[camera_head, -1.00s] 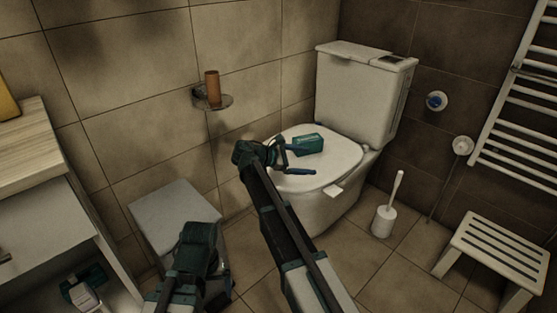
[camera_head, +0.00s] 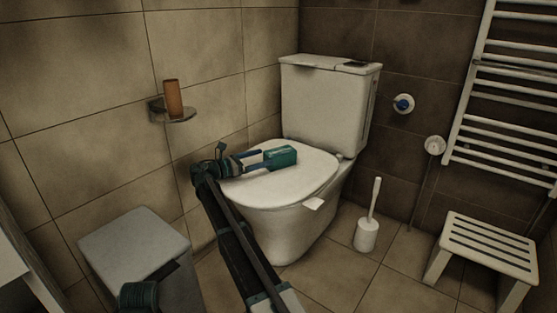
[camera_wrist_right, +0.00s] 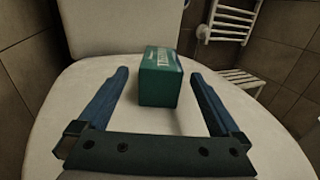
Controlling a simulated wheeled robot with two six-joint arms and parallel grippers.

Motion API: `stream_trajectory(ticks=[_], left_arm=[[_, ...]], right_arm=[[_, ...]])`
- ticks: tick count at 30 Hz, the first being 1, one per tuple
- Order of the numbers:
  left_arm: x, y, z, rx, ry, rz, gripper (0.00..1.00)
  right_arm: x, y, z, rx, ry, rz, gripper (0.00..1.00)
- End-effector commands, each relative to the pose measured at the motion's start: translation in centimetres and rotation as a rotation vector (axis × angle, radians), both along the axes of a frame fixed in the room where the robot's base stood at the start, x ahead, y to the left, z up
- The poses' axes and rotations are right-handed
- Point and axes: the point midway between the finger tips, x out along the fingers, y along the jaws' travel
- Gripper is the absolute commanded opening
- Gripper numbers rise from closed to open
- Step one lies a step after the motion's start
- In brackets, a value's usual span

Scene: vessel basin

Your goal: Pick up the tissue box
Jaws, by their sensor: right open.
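The tissue box (camera_head: 286,155) is a small green box with pale lettering, lying on the closed toilet lid. It also shows in the right wrist view (camera_wrist_right: 160,84), straight ahead. My right gripper (camera_head: 258,159) is low over the lid, at the left end of the box in the head view. In the right wrist view, my right gripper (camera_wrist_right: 159,76) is open, with a blue finger on each side of the box's near end. Gaps show between the fingers and the box. My left gripper is not visible; only part of my left arm shows at the bottom edge.
The toilet cistern (camera_head: 328,105) rises behind the lid. A wall shelf (camera_head: 172,113) holds an orange-brown cup (camera_head: 173,97) at left. A grey bin (camera_head: 135,245), a toilet brush (camera_head: 368,222), a slatted stool (camera_head: 486,245) and a towel radiator (camera_head: 510,100) stand around.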

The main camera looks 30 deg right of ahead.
Motion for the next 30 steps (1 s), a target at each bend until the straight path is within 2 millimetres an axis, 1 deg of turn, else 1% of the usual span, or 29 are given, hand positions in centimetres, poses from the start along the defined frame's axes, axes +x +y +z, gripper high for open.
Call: stream_trajectory(ticks=[1, 3, 6, 10, 17, 20, 26, 30], left_arm=[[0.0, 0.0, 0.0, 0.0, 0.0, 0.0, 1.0], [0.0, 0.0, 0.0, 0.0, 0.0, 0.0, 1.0], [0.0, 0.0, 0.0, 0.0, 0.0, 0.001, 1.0], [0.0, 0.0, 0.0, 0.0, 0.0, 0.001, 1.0], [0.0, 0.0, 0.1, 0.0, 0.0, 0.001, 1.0], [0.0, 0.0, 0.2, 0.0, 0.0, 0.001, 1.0], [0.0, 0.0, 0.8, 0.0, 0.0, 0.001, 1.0], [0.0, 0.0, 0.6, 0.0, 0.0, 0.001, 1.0]], right_arm=[[0.0, -1.1, 0.0, 0.0, 0.0, -0.002, 1.0], [0.0, -2.3, 0.0, 0.001, -0.001, -0.002, 1.0], [0.0, -3.6, 0.0, 0.001, -0.001, -0.001, 1.0], [0.0, -4.6, 0.0, 0.001, -0.001, 0.0, 1.0], [0.0, -4.9, 0.0, 0.001, -0.001, 0.001, 1.0], [0.0, -5.4, 0.2, 0.001, -0.001, 0.0, 1.0], [-0.1, -8.1, 0.7, 0.001, -0.001, -0.001, 1.0], [-0.1, -9.8, 0.5, 0.001, -0.001, 0.0, 1.0]])
